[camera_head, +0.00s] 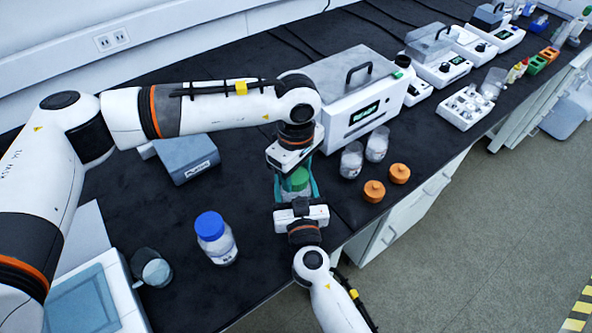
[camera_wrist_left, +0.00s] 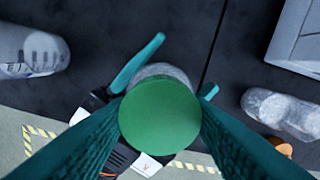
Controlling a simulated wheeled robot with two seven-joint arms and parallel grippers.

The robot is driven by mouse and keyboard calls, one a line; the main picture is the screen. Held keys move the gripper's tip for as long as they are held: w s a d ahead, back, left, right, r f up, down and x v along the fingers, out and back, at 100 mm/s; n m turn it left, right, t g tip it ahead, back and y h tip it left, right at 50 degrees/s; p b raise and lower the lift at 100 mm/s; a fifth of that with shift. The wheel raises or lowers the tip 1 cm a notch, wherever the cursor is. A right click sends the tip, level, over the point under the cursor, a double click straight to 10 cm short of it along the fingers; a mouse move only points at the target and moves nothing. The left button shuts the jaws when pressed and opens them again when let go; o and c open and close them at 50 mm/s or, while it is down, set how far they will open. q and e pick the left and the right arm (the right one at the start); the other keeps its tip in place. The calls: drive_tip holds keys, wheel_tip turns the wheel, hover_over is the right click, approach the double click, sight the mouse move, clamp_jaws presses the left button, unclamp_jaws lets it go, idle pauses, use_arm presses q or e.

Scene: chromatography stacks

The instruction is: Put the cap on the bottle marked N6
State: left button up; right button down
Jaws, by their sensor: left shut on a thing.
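My left gripper (camera_head: 297,176) is shut on a green cap (camera_head: 300,180), which also shows between its teal fingers in the left wrist view (camera_wrist_left: 160,115). A clear bottle (camera_head: 295,194) is directly below the cap; its rim shows behind the cap in the left wrist view (camera_wrist_left: 162,72). I cannot tell whether cap and bottle touch. My right gripper (camera_head: 297,196) comes in from the front, its teal fingers on either side of the bottle; whether they press on it is unclear. No N6 marking can be read; the bottle's label is hidden.
A blue-capped bottle (camera_head: 216,238) stands to the left. Two orange caps (camera_head: 374,190) (camera_head: 399,173) and two glass vessels (camera_head: 351,160) (camera_head: 377,143) are to the right. A white instrument (camera_head: 345,105) stands behind. Dark bench is clear between the blue-capped bottle and the grippers.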

use_arm(q)
drive_tip(key=shift+m, duration=0.4)
drive_tip(key=o, duration=1.1)
drive_tip(key=shift+r, duration=0.15)
drive_tip(key=shift+r, duration=2.15)
drive_tip(key=c, duration=0.3)
drive_tip(key=n, duration=0.2)
drive_tip(key=r+n, duration=0.1)
drive_tip(key=n, duration=0.4)
drive_tip(key=shift+d+r, duration=0.1)
drive_tip(key=shift+r, duration=0.15)
drive_tip(key=n, duration=0.2)
drive_tip(key=r+n, duration=0.1)
drive_tip(key=n, duration=0.3)
drive_tip(key=r+n, duration=0.1)
drive_tip(key=n, duration=0.2)
drive_tip(key=shift+f, duration=0.1)
